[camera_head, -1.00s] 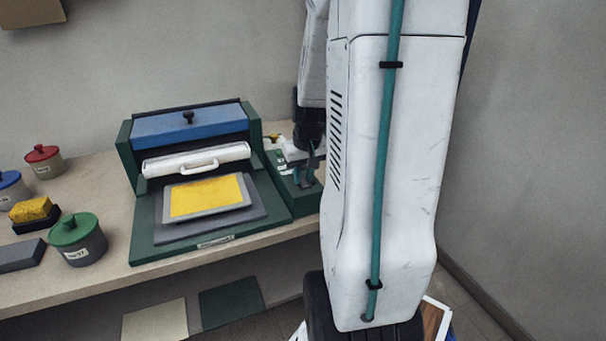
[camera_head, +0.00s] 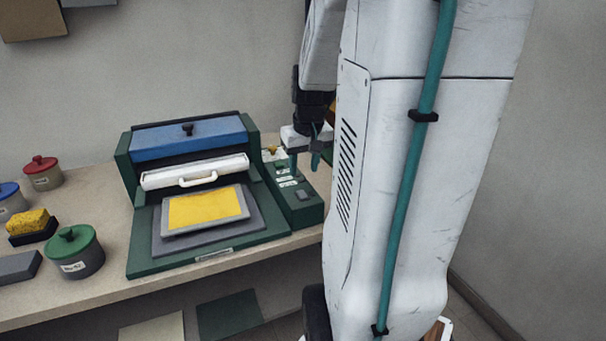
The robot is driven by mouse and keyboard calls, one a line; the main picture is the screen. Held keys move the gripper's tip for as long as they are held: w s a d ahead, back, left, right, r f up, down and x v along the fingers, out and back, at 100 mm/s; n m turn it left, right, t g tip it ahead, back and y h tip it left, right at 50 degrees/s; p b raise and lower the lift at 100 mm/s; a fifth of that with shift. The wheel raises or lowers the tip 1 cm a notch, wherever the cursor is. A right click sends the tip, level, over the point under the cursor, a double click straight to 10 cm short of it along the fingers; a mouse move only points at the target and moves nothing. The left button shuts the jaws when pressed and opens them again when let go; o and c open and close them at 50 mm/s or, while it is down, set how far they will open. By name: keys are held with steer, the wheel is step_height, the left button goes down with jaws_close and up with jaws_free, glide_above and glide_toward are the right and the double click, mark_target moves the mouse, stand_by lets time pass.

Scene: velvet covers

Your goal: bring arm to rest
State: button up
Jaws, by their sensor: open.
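A green press (camera_head: 140,258) with a blue top (camera_head: 190,138) and white handled bar (camera_head: 195,172) stands on the bench (camera_head: 105,289). A yellow sheet (camera_head: 205,207) lies on its grey plate. Lidded pots, including a green-lidded one (camera_head: 78,252), and a yellow sponge (camera_head: 30,221) are at left.

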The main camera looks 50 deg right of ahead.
steer(key=shift+r, duration=0.1)
stand_by(0.6)
steer(key=s+a+r+n, duration=0.2)
steer(key=s+a, duration=0.1)
steer(key=a, duration=0.6)
steer(key=s+a+r+n, duration=0.2)
steer(key=s+a, duration=0.2)
steer(key=a, duration=0.6)
steer(key=s+a+r+n+y, duration=0.1)
steer(key=s+a+r+n, duration=0.1)
steer(key=a, duration=0.8)
steer(key=shift+s+r, duration=0.15)
steer(key=shift+s, duration=0.6)
